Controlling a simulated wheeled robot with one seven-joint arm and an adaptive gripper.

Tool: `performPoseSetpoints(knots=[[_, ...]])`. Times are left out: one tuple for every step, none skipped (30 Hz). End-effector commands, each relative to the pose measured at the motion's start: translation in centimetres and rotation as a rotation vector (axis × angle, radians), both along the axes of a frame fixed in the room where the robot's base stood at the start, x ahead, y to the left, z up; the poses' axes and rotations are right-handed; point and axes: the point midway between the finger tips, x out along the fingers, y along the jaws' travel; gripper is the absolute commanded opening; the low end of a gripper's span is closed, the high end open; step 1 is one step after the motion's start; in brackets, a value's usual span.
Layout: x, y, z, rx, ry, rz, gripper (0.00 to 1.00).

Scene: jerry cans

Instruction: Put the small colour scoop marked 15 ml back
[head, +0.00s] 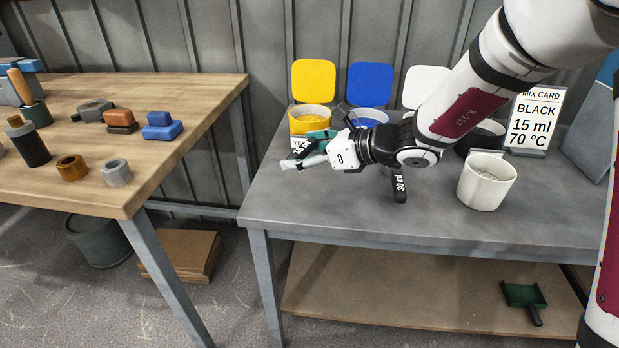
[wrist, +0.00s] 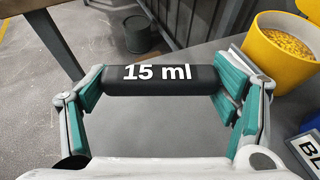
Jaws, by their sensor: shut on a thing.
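My gripper (head: 306,150) is above the left part of the grey table, in front of the yellow tub. It is shut on the 15 ml scoop (wrist: 160,81). In the wrist view the scoop's black handle, marked 15 ml in white, spans between the teal finger pads. The scoop's bowl cannot be made out. A second black handle (head: 399,188) lies on the table below my wrist; its marking seems to read 30 ml, and its other end is hidden by my arm.
Yellow (head: 308,118), blue (head: 368,118) and black (head: 480,136) tubs stand along the back; a white lid (head: 425,86) stands between. A mix card (head: 534,118) reads BLACK, 15 ml, 70 °C. A white cup (head: 487,182) stands right. The front left tabletop (head: 310,205) is clear.

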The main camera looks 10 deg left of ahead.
Motion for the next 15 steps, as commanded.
performPoseSetpoints(knots=[[0.0, 0.0, -1.1, 0.0, 0.003, 0.001, 0.49], [0.0, 0.0, -1.4, 0.0, 0.002, 0.001, 0.49], [0.0, 0.0, -1.8, 0.001, 0.002, 0.0, 0.49], [0.0, 0.0, -1.9, 0.0, 0.001, 0.0, 0.49], [0.0, 0.0, -2.1, 0.001, 0.0, 0.0, 0.49], [0.0, 0.0, -2.3, 0.001, 0.0, 0.0, 0.49], [0.0, 0.0, -2.4, 0.001, 0.0, 0.0, 0.49], [0.0, 0.0, -2.7, 0.0, 0.0, 0.001, 0.49], [0.0, 0.0, -3.1, 0.001, 0.001, 0.001, 0.49], [0.0, 0.0, -3.5, 0.001, 0.002, 0.0, 0.49], [0.0, 0.0, -3.9, 0.001, 0.002, 0.0, 0.49], [0.0, 0.0, -4.5, 0.001, 0.002, 0.0, 0.49], [0.0, 0.0, -4.9, 0.001, 0.002, 0.0, 0.49], [0.0, 0.0, -5.4, 0.001, 0.001, 0.001, 0.49], [0.0, 0.0, -5.8, 0.001, 0.001, 0.001, 0.49]])
